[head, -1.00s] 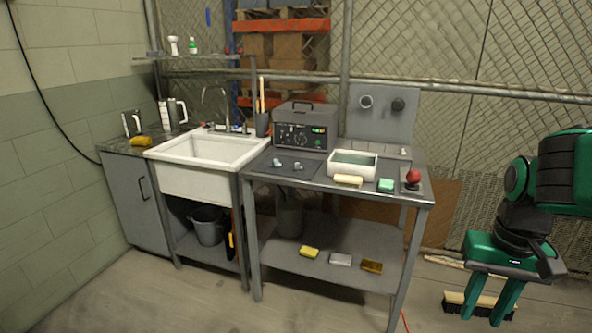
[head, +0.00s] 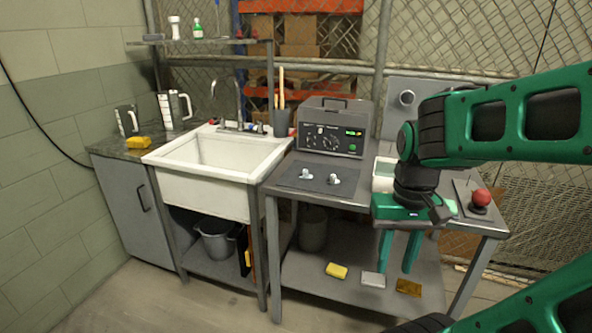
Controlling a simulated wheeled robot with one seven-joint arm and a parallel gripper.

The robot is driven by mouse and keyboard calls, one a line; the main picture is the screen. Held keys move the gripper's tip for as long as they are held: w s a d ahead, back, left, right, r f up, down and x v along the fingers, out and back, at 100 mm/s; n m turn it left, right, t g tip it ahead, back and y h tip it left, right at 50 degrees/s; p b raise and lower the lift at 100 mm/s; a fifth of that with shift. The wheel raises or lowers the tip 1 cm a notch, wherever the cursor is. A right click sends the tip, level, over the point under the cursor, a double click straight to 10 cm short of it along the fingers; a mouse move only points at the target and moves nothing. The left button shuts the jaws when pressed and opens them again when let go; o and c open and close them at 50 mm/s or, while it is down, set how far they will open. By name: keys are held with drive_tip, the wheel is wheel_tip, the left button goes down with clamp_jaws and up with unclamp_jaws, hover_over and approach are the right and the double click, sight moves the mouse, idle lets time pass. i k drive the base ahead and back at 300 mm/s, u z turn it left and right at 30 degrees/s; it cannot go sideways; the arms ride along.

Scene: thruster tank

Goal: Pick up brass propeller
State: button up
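I cannot make out a clearly brass-coloured propeller in the head view. Two small pale metallic pieces, a left one (head: 306,174) and a right one (head: 333,179), lie on a dark mat (head: 318,184) on the metal bench; they are too small to tell their exact shape. My gripper (head: 396,267) is open and empty, its green fingers pointing down and apart. In the picture it is to the right of the mat, in front of the bench's right part. My arm hides much of the white tray (head: 384,172) and the bench behind it.
A white sink (head: 215,185) is to the left. A red knob (head: 480,197) is at the bench's right.

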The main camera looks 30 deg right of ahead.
sight(332, 179)
drive_tip(key=z, duration=0.15)
drive_tip(key=i, duration=1.05)
drive_tip(key=z, duration=0.3)
